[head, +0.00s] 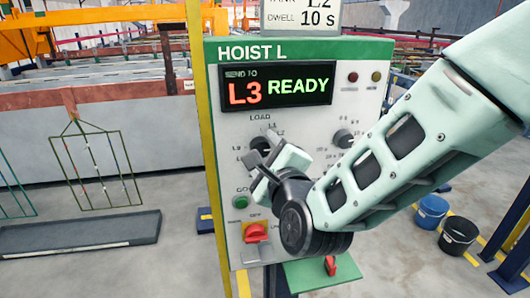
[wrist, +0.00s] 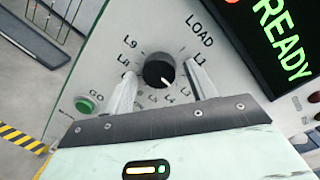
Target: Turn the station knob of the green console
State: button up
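The console (head: 228,130) is a pale upright panel with a green top band reading HOIST L. Its display (head: 277,88) reads SEND TO, L3 in red and READY in green. The station knob is round and black with a white pointer mark, partly behind my gripper in the head view. In the wrist view the knob (wrist: 158,72) sits in a ring of labels from LOAD and L1 round to L9, its mark pointing down and right, near L3 and L4. My gripper (wrist: 159,78) is open, one finger on each side of the knob, with visible gaps between.
A green GO button (head: 240,202) and a red switch (head: 256,232) on yellow are below the knob. A second black knob (head: 343,138) is to the right. A green shelf (head: 310,274) juts out below. Buckets (head: 431,212) stand at right, a hanging rack (head: 100,165) at left.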

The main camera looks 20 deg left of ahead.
jog(key=c, duration=0.8)
jog(key=shift+f+n+b, duration=0.1)
jog(key=shift+n+b, duration=0.3)
jog(key=shift+b, duration=0.15)
jog(key=shift+n+b, duration=1)
jog(key=shift+b, duration=0.15)
jog(key=n+b, duration=0.2)
jog(key=n, duration=0.1)
jog(key=shift+h, duration=0.3)
jog(key=n, duration=0.1)
jog(key=n+b, duration=0.1)
jog(key=n, duration=0.1)
jog(key=n+b, duration=0.1)
jog(key=n, duration=0.1)
jog(key=shift+s+a+r+h, duration=0.1)
jog(key=shift+r+h, duration=0.2)
jog(key=shift+h, duration=0.1)
jog(key=n+p, duration=0.1)
jog(key=n, duration=0.4)
jog(key=shift+n+h, duration=0.4)
